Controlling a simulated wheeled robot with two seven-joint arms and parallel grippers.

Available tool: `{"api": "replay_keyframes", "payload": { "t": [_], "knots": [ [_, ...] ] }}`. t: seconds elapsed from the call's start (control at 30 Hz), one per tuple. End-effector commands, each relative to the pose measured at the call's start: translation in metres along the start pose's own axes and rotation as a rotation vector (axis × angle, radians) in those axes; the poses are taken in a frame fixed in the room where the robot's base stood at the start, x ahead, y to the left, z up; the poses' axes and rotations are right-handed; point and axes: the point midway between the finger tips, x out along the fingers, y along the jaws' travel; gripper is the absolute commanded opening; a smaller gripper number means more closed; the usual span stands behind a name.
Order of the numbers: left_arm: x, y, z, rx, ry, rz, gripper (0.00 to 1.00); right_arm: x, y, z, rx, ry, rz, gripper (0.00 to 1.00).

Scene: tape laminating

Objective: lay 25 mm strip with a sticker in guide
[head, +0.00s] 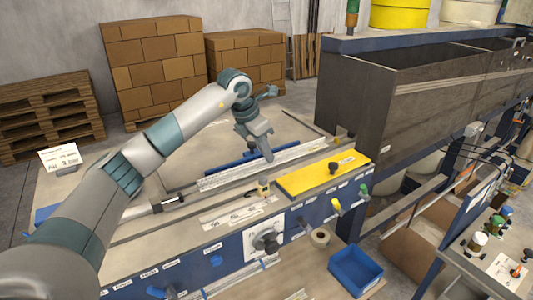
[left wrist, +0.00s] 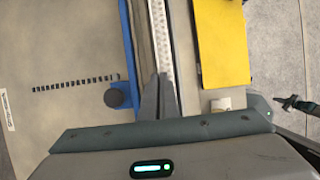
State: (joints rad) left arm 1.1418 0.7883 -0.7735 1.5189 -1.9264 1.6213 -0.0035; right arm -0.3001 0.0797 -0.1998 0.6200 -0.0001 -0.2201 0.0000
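My left gripper (head: 267,152) points down over the far side of the bench, at the long pale strips. In the left wrist view its two grey fingers (left wrist: 159,98) are close together at the near end of a speckled white strip (left wrist: 160,35). I cannot tell whether they grip it or only stand over it. The speckled strip runs between a blue rail (left wrist: 129,50) and the grey edge of a guide. In the head view the white strips (head: 225,180) lie lengthwise along the guide. I cannot make out a sticker. My right gripper is in neither view.
A yellow plate (head: 322,174) lies on the bench beside the guide; it also shows in the left wrist view (left wrist: 222,42). Levers and knobs line the blue front panel (head: 315,212). A blue bin (head: 355,268) stands below. A tall grey machine housing (head: 370,110) blocks the right.

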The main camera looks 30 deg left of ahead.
Motion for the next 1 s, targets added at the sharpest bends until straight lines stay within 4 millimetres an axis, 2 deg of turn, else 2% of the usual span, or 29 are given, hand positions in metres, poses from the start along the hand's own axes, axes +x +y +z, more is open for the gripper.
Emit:
{"api": "replay_keyframes", "payload": {
  "t": [1.0],
  "knots": [
    [0.0059,0.0002,-0.0024,0.0,-0.001,0.0,0.0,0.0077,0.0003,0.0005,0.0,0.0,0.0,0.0]
  ]
}}
